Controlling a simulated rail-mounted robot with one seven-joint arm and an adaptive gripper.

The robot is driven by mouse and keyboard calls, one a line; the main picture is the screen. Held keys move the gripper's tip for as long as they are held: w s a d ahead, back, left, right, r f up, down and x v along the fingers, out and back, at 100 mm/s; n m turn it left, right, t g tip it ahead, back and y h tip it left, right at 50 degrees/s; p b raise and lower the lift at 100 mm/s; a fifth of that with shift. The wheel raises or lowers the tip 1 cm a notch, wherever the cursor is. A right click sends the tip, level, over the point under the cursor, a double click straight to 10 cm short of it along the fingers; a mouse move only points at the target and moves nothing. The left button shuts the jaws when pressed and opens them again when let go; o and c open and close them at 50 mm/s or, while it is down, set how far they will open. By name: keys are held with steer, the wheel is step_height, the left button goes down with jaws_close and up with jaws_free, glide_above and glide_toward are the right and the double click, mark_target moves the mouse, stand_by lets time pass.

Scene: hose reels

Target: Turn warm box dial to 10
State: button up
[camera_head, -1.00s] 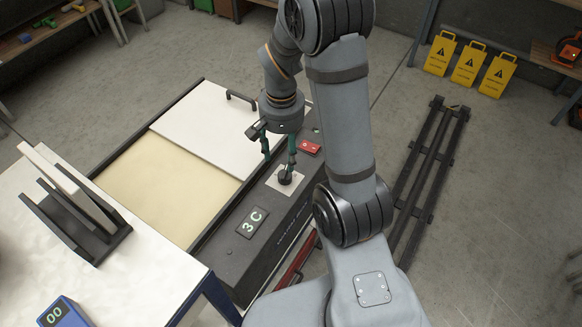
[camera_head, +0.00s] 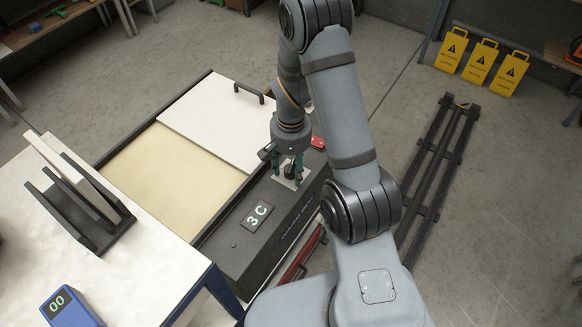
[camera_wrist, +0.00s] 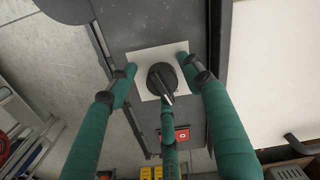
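The warm box (camera_head: 225,262) is a dark case with a white sliding lid (camera_head: 215,118) and a pale inner area, seen in the head view. Its display (camera_head: 257,216) reads "3C". The black dial (camera_wrist: 161,80) sits on a white square plate (camera_wrist: 145,60) in the wrist view, its raised grip pointing down and slightly right. My gripper (camera_head: 290,172) is down at the dial, mostly hiding it in the head view. In the wrist view its green fingers (camera_wrist: 159,78) stand open around the dial, with gaps at the left and right; whether the lower finger touches cannot be told.
A red switch (camera_wrist: 181,135) lies close to the dial plate. A black handle (camera_head: 249,92) stands up from the lid. A white table (camera_head: 150,262) with a black rack (camera_head: 88,215) and a blue "00" display box (camera_head: 70,308) is at left. Yellow signs (camera_head: 480,62) stand far right.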

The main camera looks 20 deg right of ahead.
steer(key=shift+c, duration=1.2)
steer(key=c, duration=0.7)
steer(key=shift+c, duration=0.5)
steer(key=shift+f+n+b, duration=0.2)
steer(key=shift+n+b, duration=0.25)
steer(key=shift+n, duration=0.25)
steer(key=shift+s+r+n, duration=0.1)
steer(key=shift+s+n, duration=0.05)
steer(key=shift+n, duration=0.55)
